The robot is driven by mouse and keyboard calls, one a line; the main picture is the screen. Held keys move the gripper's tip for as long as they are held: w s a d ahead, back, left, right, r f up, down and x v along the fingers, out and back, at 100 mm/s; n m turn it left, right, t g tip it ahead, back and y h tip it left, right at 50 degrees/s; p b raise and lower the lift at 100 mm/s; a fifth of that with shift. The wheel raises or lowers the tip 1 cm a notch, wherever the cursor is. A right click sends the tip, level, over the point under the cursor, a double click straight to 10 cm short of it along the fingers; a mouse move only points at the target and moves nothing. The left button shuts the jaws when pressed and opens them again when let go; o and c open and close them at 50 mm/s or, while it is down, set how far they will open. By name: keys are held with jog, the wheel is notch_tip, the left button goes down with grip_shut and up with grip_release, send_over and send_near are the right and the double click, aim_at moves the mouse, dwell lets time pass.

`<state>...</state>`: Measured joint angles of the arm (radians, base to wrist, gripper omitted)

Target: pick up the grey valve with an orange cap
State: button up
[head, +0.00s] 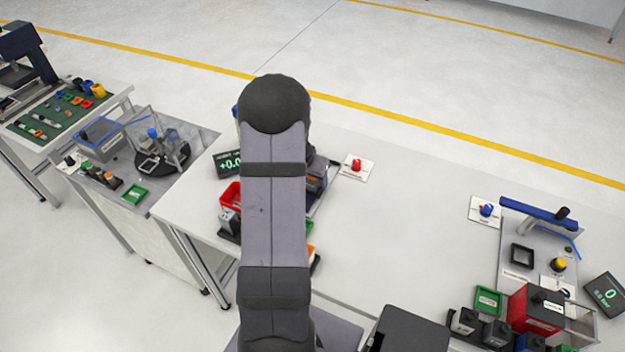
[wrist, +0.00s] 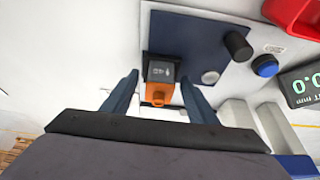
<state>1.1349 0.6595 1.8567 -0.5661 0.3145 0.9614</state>
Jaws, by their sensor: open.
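The grey valve (wrist: 160,71) shows in the wrist view as a dark block with a small white label and an orange cap (wrist: 158,95) on the side towards me. It sits at a dark blue-grey plate (wrist: 198,52). My gripper (wrist: 160,84) is open, with one dark blue finger on each side of the valve. White gaps show between the fingers and the orange cap, so they look apart from it. Whether the fingers are level with the valve in height, I cannot tell. In the head view my own arm hides the gripper and most of this spot.
Beside the valve in the wrist view are a black knob (wrist: 237,46), a blue button (wrist: 265,66), a red bin (wrist: 295,15) and a digital display (wrist: 301,86). In the head view a red button (head: 356,165) stands right of my arm. The middle of the table (head: 400,240) is clear.

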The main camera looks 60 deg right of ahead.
jog(key=shift+f, duration=0.15)
jog(key=c, duration=1.3)
